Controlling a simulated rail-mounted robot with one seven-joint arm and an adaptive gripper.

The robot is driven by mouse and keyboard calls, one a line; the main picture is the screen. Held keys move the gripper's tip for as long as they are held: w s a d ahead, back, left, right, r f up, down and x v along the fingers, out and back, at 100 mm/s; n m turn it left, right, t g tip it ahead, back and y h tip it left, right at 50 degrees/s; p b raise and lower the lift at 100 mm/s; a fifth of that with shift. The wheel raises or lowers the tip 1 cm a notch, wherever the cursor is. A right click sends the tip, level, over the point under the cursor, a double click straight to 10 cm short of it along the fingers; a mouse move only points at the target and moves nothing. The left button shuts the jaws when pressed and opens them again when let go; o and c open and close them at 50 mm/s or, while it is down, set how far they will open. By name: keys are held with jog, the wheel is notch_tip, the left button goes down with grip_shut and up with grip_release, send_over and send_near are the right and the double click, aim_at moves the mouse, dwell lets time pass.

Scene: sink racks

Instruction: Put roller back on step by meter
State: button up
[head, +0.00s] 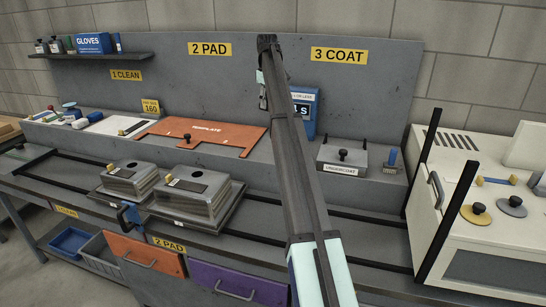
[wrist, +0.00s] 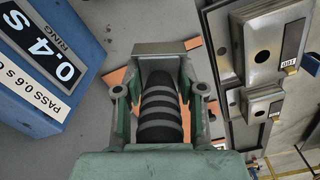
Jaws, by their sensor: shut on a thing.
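The roller (wrist: 160,115) is a dark cylinder with grey bands, seen in the wrist view between the fingers of my gripper (wrist: 162,75). My gripper is shut on it. In the head view my gripper (head: 262,88) is above the back step (head: 245,172), left of the meter, partly hidden by my arm; I cannot make out the roller there. The meter (head: 308,108) is a blue box standing on the step, partly behind my arm. In the wrist view the meter (wrist: 85,55) is at the left, its label reading 0.4 s RING, apart from the roller.
An orange template (head: 205,130) lies on the step left of the meter. A grey UNDERCOAT box (head: 341,158) stands to the meter's right. Metal block stacks (head: 195,194) sit on the lower bench. A white cabinet (head: 470,190) with black posts is at the right.

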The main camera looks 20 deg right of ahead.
aim_at(268, 153)
jog(key=shift+s+f, duration=0.15)
jog(key=shift+f, duration=0.1)
notch_tip(268, 153, down, 19)
jog(key=p, duration=0.4)
jog(key=shift+f, duration=0.15)
jog(key=shift+f, duration=0.1)
jog(key=o, duration=1.1)
jog(key=shift+o, duration=0.2)
notch_tip(268, 153, up, 12)
jog(key=b, duration=0.2)
